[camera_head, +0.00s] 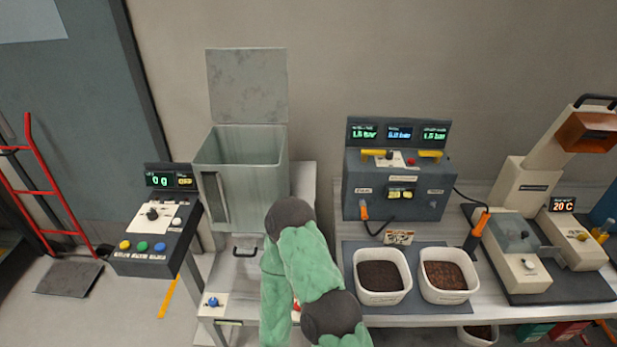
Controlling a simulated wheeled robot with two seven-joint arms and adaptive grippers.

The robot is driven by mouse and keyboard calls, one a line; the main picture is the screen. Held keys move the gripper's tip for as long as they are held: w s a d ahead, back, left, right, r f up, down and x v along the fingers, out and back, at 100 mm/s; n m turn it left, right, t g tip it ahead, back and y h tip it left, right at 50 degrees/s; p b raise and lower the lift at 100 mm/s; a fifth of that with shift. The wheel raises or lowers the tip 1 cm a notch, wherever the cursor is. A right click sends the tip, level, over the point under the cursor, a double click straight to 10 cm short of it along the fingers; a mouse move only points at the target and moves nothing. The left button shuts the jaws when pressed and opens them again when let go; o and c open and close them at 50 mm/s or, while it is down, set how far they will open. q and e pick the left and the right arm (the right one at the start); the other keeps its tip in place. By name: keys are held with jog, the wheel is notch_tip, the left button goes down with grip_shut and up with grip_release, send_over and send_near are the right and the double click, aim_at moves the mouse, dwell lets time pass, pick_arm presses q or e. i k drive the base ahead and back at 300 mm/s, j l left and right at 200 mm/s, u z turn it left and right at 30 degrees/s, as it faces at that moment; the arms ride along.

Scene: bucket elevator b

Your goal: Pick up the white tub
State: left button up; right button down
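Two white tubs stand side by side on the dark mat of the bench in the head view. The left white tub (382,297) holds dark brown granular material. The right white tub (446,294) holds redder brown material. A third white tub (478,340) shows below the bench edge, cut off by the frame, with dark material in it. One of my green-sleeved arms is bent in front of the bench, left of the tubs and apart from them. I cannot tell which arm it is. Neither gripper shows.
An open grey hopper (242,170) and a button panel (157,225) stand left. A dark gauge box (398,185) stands behind the tubs. A beige instrument (517,255) stands right. A red hand truck (45,190) is at far left.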

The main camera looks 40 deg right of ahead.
aim_at(383, 276)
jog(key=z, duration=2.15)
